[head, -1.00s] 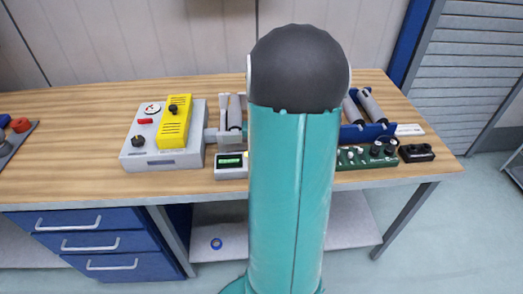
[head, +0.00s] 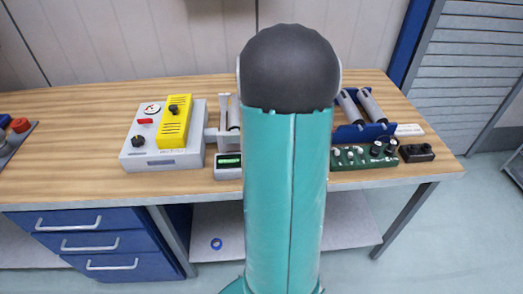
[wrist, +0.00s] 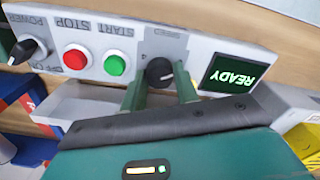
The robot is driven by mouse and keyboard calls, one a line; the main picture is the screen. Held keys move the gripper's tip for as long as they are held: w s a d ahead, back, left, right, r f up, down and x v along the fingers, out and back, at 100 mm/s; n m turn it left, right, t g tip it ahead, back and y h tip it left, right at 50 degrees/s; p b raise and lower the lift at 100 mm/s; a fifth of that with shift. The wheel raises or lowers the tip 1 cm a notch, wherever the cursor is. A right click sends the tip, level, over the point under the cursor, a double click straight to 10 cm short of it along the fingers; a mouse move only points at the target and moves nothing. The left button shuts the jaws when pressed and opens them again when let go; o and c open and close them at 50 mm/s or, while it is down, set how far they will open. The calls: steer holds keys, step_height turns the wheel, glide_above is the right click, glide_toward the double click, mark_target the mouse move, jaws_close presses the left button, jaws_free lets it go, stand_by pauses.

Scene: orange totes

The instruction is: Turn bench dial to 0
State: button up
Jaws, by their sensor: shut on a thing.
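In the wrist view a grey control panel (wrist: 208,45) shows upside down, with the black bench dial (wrist: 158,72) under the word SPEED. A light pointer mark shows on the dial's face, and a mark like a 4 is printed beside it. The number it points to is not clear. My gripper (wrist: 160,82) has a green finger on each side of the dial and is shut on it. In the head view my teal arm hides the gripper and this dial.
On the panel, a READY screen (wrist: 228,74), a green START button (wrist: 115,66), a red STOP button (wrist: 76,58) and a black POWER knob (wrist: 26,50) sit close by. On the bench are a grey box with a yellow cover (head: 174,122) and a green board (head: 362,157).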

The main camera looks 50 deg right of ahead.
steer(key=o, duration=1)
steer(key=shift+r, duration=0.1)
step_height(320, 180, up, 14)
steer(key=shift+f, duration=0.15)
steer(key=shift+a, duration=0.1)
steer(key=w+a+r+n+t+h, duration=0.1)
steer(key=w+a+r, duration=0.1)
steer(key=a, duration=0.8)
steer(key=w+a+r+n+t, duration=0.1)
steer(key=a+r+t, duration=0.15)
steer(key=a, duration=0.75)
steer(key=s+a+n, duration=0.1)
steer(key=s+a, duration=0.1)
steer(key=a, duration=0.3)
steer(key=s+a+n+t, duration=0.1)
steer(key=s+a, duration=0.1)
steer(key=a, duration=0.3)
steer(key=s+a+f+n+t+y, duration=0.1)
steer(key=s+a, duration=0.1)
steer(key=a, duration=0.4)
steer(key=shift+a, duration=0.1)
